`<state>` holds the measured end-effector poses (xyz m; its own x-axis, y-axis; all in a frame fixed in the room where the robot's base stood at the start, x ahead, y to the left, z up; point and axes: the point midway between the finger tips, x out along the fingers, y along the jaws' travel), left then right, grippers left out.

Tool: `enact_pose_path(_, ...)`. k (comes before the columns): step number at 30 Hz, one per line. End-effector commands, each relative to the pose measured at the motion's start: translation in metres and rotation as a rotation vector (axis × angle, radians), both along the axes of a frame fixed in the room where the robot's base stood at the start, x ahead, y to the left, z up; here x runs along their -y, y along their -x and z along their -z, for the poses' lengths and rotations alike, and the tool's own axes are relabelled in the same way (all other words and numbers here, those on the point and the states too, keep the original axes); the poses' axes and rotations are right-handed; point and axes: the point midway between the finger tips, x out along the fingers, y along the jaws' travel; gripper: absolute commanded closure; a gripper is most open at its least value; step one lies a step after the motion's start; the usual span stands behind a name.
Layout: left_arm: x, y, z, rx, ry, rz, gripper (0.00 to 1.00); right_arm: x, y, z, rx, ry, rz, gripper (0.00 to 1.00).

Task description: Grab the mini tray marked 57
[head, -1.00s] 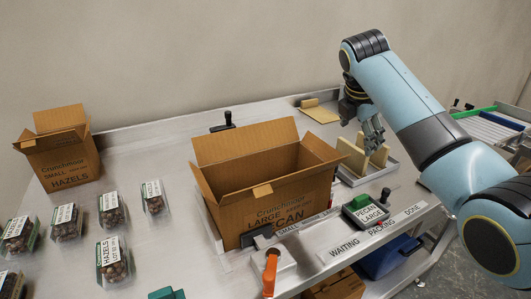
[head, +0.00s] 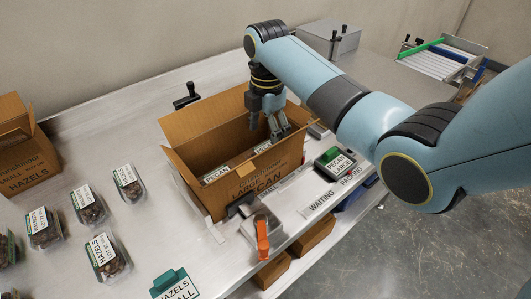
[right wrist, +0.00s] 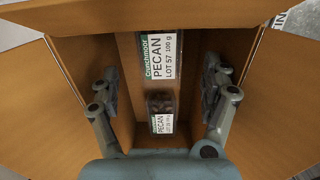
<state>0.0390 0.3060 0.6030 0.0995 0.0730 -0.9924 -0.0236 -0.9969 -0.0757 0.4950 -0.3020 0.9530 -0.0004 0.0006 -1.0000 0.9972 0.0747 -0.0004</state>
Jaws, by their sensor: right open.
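In the right wrist view, a tray (right wrist: 160,57) labelled PECAN LOT 57 100 g lies inside the carton. Below it in that view is a second pecan tray (right wrist: 160,103) with dark nuts; its lot number is too small to read. The open cardboard carton (head: 245,190), marked PECAN, stands mid-table in the head view. Two white labels show inside it, but I cannot tell there which is 57. My right gripper (head: 275,127) is open over the carton's right part, pointing down. Its fingers flank the trays in the wrist view, apart from them. My left gripper is out of view.
Several hazel trays (head: 103,253) and a small hazels carton (head: 26,160) stand at left. Raised carton flaps (head: 193,123) surround the opening.

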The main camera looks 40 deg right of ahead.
Motion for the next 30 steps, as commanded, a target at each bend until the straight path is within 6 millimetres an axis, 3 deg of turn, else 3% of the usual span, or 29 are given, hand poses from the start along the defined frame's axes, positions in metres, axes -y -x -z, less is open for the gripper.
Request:
enact_pose_path(9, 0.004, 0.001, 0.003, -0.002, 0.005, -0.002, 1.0, 0.0, 0.0, 0.046, -0.002, 0.0, 0.0, 0.2)
enact_pose_path(18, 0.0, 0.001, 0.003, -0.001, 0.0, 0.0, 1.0, 0.0, 0.0, 0.052, 0.001, 0.0, -0.001, 0.2)
enact_pose_path(30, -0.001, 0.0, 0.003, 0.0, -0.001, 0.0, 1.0, 0.0, 0.0, 0.052, 0.001, 0.001, -0.001, 0.71)
